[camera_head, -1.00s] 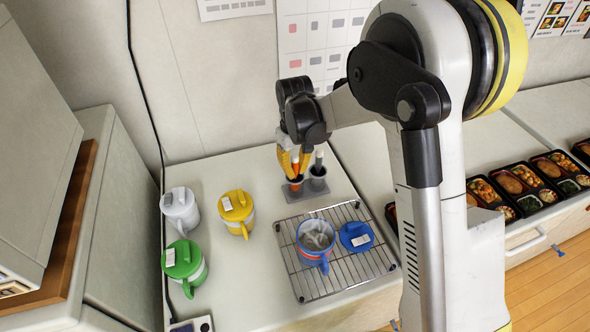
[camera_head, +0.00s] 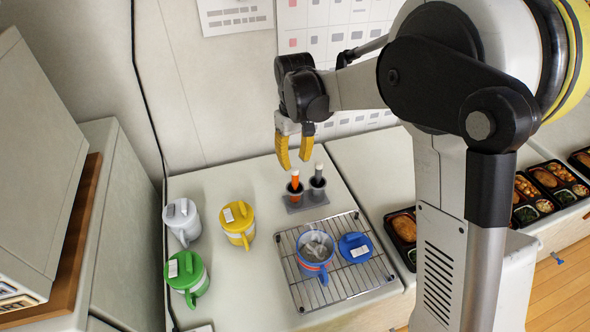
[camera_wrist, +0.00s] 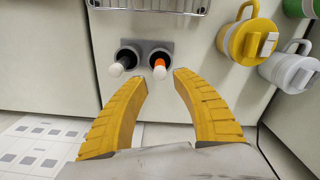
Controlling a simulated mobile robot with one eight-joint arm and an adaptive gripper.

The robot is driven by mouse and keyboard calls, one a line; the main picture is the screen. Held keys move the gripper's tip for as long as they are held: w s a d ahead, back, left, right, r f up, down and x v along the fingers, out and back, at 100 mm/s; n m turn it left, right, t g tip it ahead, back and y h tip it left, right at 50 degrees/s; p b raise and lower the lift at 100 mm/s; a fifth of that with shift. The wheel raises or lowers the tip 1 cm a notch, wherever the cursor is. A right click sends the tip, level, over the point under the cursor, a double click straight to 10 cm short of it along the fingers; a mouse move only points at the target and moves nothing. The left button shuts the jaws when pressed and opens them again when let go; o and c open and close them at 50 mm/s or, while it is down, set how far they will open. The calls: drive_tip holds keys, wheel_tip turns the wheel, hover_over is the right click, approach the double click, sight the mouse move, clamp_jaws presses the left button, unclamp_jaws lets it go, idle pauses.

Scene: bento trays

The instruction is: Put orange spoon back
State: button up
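The orange spoon (camera_head: 295,181) stands upright in the left cup of a grey two-cup holder (camera_head: 308,203), its white tip up. It also shows in the wrist view (camera_wrist: 159,70), in the right-hand cup there. A dark grey spoon (camera_head: 318,172) stands in the other cup and also shows in the wrist view (camera_wrist: 120,67). My gripper (camera_head: 294,168) has yellow fingers, is open and empty, and is above the holder. In the wrist view my gripper's fingertips (camera_wrist: 160,78) are apart with nothing between them, near the orange spoon's tip. The spoons' lower ends are hidden in the cups.
A wire rack (camera_head: 350,285) holds an open blue mug (camera_head: 314,252) and its blue lid (camera_head: 355,246). White (camera_head: 182,221), yellow (camera_head: 238,223) and green (camera_head: 187,276) lidded mugs stand at left. Food trays (camera_head: 548,185) line the right counter. The wall is close behind the holder.

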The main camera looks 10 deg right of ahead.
wheel_tip(320, 180, up, 3)
drive_tip(key=shift+s+d+r, duration=0.1)
drive_tip(key=shift+s+r, duration=0.05)
drive_tip(key=shift+r, duration=0.15)
drive_tip(key=s+d+r+m+t, duration=0.2)
drive_tip(key=s+d+r+t, duration=0.1)
drive_tip(key=s+d+r, duration=0.55)
drive_tip(key=s+d+m+t, duration=0.3)
drive_tip(key=s+t, duration=0.1)
drive_tip(key=s, duration=1)
drive_tip(key=shift+f, duration=0.45)
